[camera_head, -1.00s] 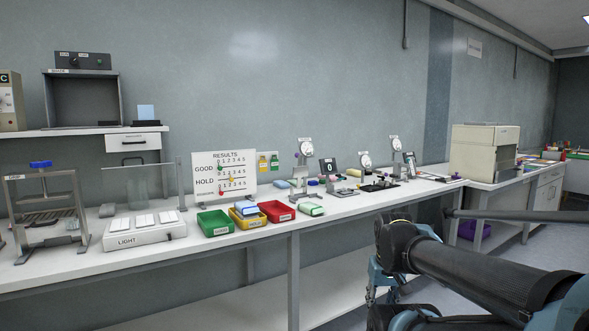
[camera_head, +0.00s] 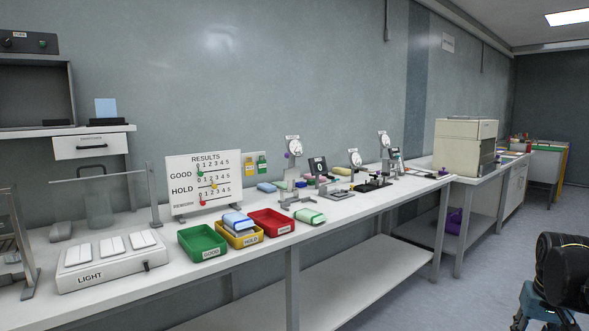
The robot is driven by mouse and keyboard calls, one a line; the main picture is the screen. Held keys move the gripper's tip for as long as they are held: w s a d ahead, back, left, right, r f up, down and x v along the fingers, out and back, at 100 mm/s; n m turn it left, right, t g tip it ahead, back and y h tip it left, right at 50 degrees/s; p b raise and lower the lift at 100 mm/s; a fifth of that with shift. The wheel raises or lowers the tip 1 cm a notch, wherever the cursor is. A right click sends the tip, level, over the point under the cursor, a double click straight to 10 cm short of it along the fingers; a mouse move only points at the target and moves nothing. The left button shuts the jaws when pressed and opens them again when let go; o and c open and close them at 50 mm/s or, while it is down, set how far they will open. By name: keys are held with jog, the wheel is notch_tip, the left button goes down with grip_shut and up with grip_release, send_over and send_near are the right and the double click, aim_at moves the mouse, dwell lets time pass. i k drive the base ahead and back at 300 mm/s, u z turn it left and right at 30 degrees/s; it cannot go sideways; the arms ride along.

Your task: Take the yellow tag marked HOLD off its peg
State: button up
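A yellow tag (camera_head: 249,166) hangs upright on the wall just right of the white results board. A green tag (camera_head: 262,164) hangs close beside it on the right. The marking on the yellow tag is too small to read, and its peg cannot be made out clearly. Part of my dark and teal arm shows at the lower right edge, far to the right of the tags and in front of the bench. My gripper's fingers cannot be seen, and nothing of mine touches the tag.
The results board (camera_head: 204,180) stands on the white bench. Green (camera_head: 203,251), yellow (camera_head: 238,240) and red (camera_head: 271,222) trays lie in front of the tags. A light box (camera_head: 112,268) stands left, and dial gauges (camera_head: 293,148) stand right. Open floor lies at the right.

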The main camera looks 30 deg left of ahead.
aim_at(248, 167)
jog(key=z, duration=0.7)
jog(key=k, duration=0.9)
jog(key=u, duration=1.3)
jog(key=i, duration=1)
